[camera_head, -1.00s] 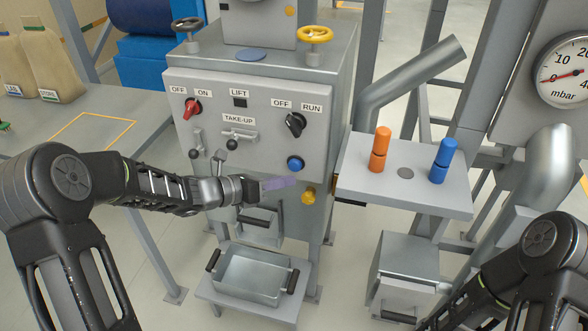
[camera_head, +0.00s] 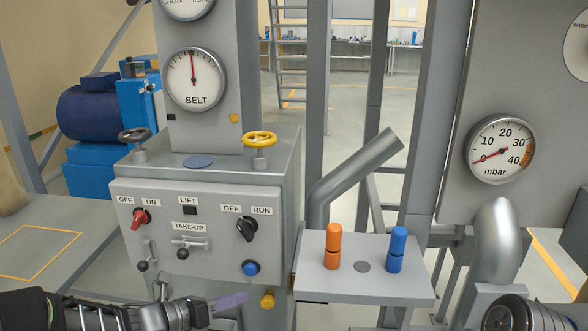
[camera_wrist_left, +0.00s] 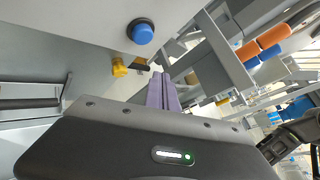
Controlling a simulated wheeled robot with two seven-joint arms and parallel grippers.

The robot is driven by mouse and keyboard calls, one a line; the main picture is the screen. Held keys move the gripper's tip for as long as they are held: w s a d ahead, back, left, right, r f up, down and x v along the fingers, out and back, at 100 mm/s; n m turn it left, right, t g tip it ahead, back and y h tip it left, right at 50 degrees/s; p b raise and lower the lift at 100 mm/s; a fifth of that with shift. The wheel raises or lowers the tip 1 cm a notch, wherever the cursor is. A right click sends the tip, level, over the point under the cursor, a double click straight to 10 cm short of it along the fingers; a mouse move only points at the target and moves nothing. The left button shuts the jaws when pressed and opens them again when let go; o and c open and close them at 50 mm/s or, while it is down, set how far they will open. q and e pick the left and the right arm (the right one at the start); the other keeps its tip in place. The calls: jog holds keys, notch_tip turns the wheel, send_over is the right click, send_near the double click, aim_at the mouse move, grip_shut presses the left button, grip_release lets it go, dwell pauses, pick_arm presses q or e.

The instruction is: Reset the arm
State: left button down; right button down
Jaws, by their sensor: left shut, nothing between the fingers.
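My left gripper (camera_head: 232,300) is at the bottom of the head view, in front of the lower part of the grey control cabinet (camera_head: 140,193). Its purple fingers are together and empty; they also show in the left wrist view (camera_wrist_left: 162,92). The blue button (camera_head: 250,268) and the yellow knob (camera_head: 267,299) are close to the fingertips in the picture, with no contact visible. My right arm shows only as a dark link at the lower right; its gripper is out of view.
A grey shelf (camera_head: 330,288) juts out right of the cabinet, holding an orange cylinder (camera_head: 333,246) and a blue cylinder (camera_head: 397,250). The cabinet front carries a red switch (camera_head: 140,218), a black switch (camera_head: 247,229) and small levers. A table (camera_head: 50,225) stands at the left.

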pick_arm(q)
notch_tip(320, 180, down, 14)
jog(key=s+a+n+y+p, duration=0.15)
jog(key=n+y, duration=0.45)
jog(key=n, duration=2.1)
jog(key=s+d+f+n+g, duration=0.3)
jog(key=s+f+n, duration=0.1)
jog(key=s, duration=0.5)
jog(key=s+d+f+n+g+p, duration=0.1)
jog(key=s+d+f+n+g, duration=0.2)
jog(key=s, duration=0.6)
jog(key=s+d+f+n+g+p, duration=0.1)
jog(key=s+d+f+n+g, duration=0.2)
jog(key=s+f+n, duration=0.3)
jog(key=s+d+f, duration=0.1)
jog(key=s, duration=0.2)
jog(key=shift+s+d+f+n, duration=0.25)
jog(key=shift+s+f+n, duration=0.05)
jog(key=shift+s+n, duration=0.1)
